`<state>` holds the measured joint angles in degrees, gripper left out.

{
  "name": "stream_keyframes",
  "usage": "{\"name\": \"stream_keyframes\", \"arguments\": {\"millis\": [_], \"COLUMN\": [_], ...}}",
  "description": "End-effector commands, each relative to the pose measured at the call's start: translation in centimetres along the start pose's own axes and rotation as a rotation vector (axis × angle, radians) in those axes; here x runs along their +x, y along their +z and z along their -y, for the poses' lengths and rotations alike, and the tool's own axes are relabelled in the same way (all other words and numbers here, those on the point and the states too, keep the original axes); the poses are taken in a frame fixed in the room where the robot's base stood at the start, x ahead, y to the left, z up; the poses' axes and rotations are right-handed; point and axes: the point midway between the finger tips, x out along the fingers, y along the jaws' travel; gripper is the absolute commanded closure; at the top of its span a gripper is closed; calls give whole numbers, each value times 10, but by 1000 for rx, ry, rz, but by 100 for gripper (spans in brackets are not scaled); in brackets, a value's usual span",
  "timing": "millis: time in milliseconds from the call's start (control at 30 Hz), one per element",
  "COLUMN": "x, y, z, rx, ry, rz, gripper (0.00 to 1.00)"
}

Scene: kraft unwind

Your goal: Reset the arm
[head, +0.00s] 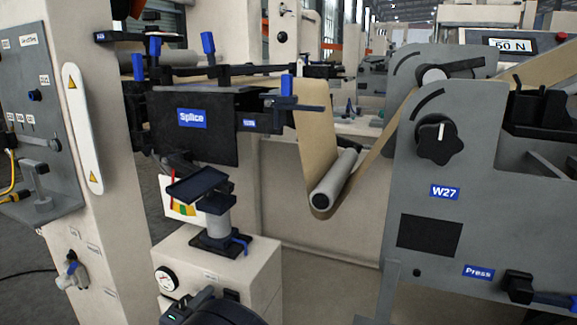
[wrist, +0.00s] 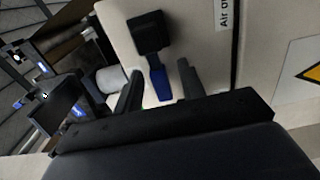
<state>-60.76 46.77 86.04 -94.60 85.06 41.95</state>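My gripper (wrist: 160,82) shows in the wrist view with its two dark fingers apart. A blue lever (wrist: 157,84) on a black fitting (wrist: 149,34) appears between the fingers. I cannot tell whether either finger touches it. The fitting is on a pale panel (wrist: 190,40) beside a label (wrist: 224,14) that begins "Air". No held object shows. The gripper's fingers cannot be made out in the head view.
A grey press frame (head: 440,210) stands right, with brown web (head: 318,135) around a roller (head: 335,178). A pale column (head: 100,165) is left.

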Motion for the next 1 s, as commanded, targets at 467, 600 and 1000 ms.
{"name": "stream_keyframes", "arguments": {"millis": [467, 600, 1000], "x": [-61, -89, -48], "y": [-1, -1, 1], "z": [-4, -4, 2], "rx": [33, 32, 36], "ry": [0, 0, -1], "rz": [-6, -5, 4], "gripper": [62, 62, 62]}}
